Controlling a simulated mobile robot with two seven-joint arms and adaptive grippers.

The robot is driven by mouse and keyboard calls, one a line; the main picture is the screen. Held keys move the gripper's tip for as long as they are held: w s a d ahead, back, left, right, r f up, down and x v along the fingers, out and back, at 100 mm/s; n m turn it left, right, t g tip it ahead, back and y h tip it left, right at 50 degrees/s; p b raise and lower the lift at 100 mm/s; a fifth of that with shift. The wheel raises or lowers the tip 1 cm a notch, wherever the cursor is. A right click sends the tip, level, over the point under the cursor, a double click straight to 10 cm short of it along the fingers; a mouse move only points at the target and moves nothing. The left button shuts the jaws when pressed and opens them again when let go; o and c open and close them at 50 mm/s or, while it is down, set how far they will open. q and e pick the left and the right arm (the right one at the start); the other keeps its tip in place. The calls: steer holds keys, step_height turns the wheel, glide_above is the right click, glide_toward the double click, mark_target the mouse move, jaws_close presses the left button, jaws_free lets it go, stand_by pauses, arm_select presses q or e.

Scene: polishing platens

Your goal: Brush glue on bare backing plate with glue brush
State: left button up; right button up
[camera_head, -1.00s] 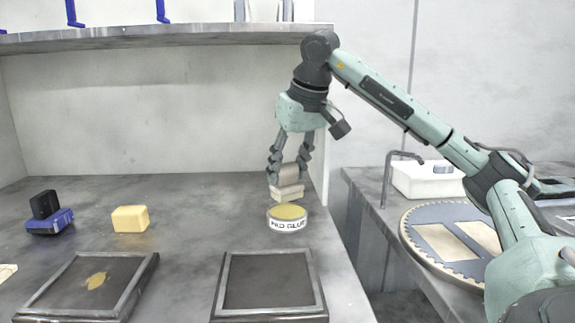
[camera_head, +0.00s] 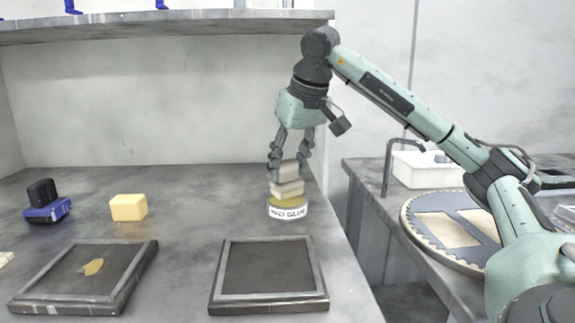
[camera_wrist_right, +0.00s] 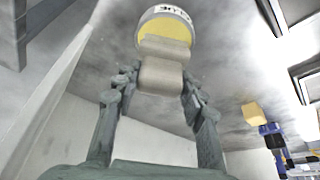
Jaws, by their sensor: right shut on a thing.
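My right gripper (camera_head: 290,151) is shut on the glue brush (camera_head: 288,177), a beige block with a paler lower part. The brush is upright over the white glue tin (camera_head: 288,212), its lower end at the yellow glue. In the right wrist view the brush (camera_wrist_right: 162,72) overlaps the glue in the tin (camera_wrist_right: 148,28); exact contact depth is hidden. A bare dark backing plate (camera_head: 268,268) with a grey frame lies in front of the tin. Another framed plate (camera_head: 60,278) at left bears a yellowish patch (camera_head: 94,267). My left gripper is not in view.
A yellow block (camera_head: 128,207) and a blue-and-black block (camera_head: 47,202) stand at the bench's left. A shelf (camera_head: 160,30) overhangs the back. A side bench at right holds a round toothed disc (camera_head: 422,238) and a white basin (camera_head: 425,172).

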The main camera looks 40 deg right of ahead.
mark_target(287, 161)
steer(key=shift+f+b, duration=0.35)
steer(key=shift+f, duration=0.2)
stand_by(0.7)
stand_by(0.5)
step_height(287, 161, up, 5)
steer(key=p, duration=0.4)
steer(key=shift+p, duration=0.4)
steer(key=shift+r, duration=1.05)
